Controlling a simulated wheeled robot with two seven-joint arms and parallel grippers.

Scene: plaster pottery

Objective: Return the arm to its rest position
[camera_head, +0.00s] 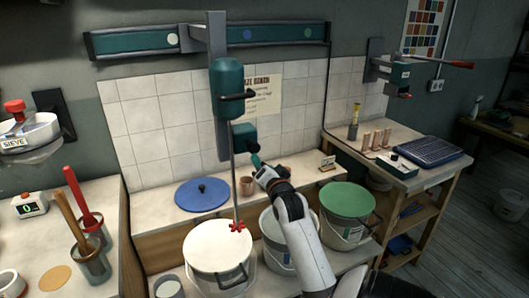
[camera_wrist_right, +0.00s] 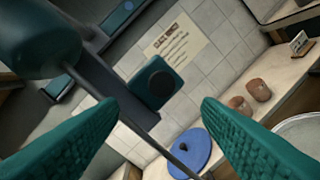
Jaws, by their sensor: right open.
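My right arm comes in from the bottom right in the head view. Its gripper (camera_head: 257,163) is up beside the teal control box (camera_head: 244,139) on the mixer's column. In the right wrist view the two teal fingers (camera_wrist_right: 160,102) are wide apart with nothing between them. The box's round black knob (camera_wrist_right: 157,83) shows beyond the fingers. The mixer's teal motor head (camera_head: 227,88) hangs above, and its shaft with a red impeller (camera_head: 238,226) reaches down to the white bucket (camera_head: 219,251). My left gripper is out of view.
A blue lid (camera_head: 202,194) and a copper-coloured cup (camera_head: 247,186) stand on the ledge behind the arm. A green-lidded bucket (camera_head: 347,204) is right of the arm. A sieve (camera_head: 30,134) and tool pots (camera_head: 91,262) are at left. The floor (camera_head: 470,230) at right has free room.

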